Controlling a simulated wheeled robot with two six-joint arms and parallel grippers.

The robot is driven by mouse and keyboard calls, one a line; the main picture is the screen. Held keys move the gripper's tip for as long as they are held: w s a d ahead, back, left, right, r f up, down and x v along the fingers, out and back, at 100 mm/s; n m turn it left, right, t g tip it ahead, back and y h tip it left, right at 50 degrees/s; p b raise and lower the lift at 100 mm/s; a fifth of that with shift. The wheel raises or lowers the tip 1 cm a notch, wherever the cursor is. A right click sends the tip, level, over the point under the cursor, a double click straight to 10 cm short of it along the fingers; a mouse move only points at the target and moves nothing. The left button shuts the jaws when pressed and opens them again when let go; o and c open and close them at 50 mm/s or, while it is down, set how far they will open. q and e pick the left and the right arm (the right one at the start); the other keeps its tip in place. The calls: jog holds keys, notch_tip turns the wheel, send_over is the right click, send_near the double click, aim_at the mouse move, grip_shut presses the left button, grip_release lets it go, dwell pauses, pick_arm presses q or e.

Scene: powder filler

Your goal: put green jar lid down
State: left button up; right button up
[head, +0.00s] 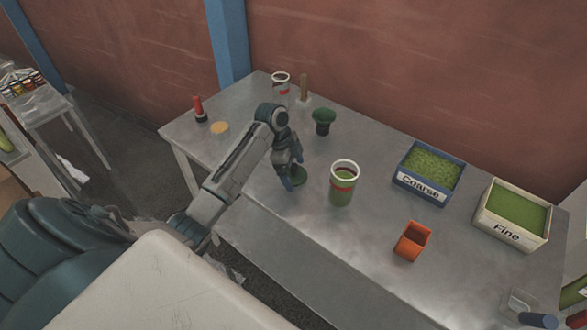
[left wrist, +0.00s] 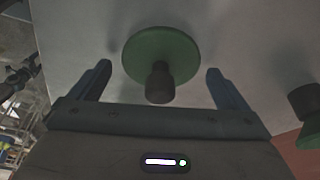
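The green jar lid (head: 299,175), a round disc with a dark knob, is at the tabletop left of the open jar. In the left wrist view the lid (left wrist: 148,52) shows with its knob (left wrist: 160,84) between my fingers. My left gripper (head: 291,176) is open around the knob, with a gap on each side; it also shows in the left wrist view (left wrist: 160,85). The lid looks flat on the table, though its underside is hidden. The clear jar (head: 342,186) has a pale rim, a red band and green contents. My right gripper is not in view.
A dark green knobbed object (head: 323,119) stands behind the lid. Another jar (head: 281,84) is at the back. The table (head: 300,225) is bare in front.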

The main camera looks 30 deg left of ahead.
pick_arm(q)
jog(key=shift+r, duration=0.1)
jog(key=b+v, duration=0.2)
jog(key=v, duration=1)
jog(key=shift+r, duration=0.1)
dwell(1.1)
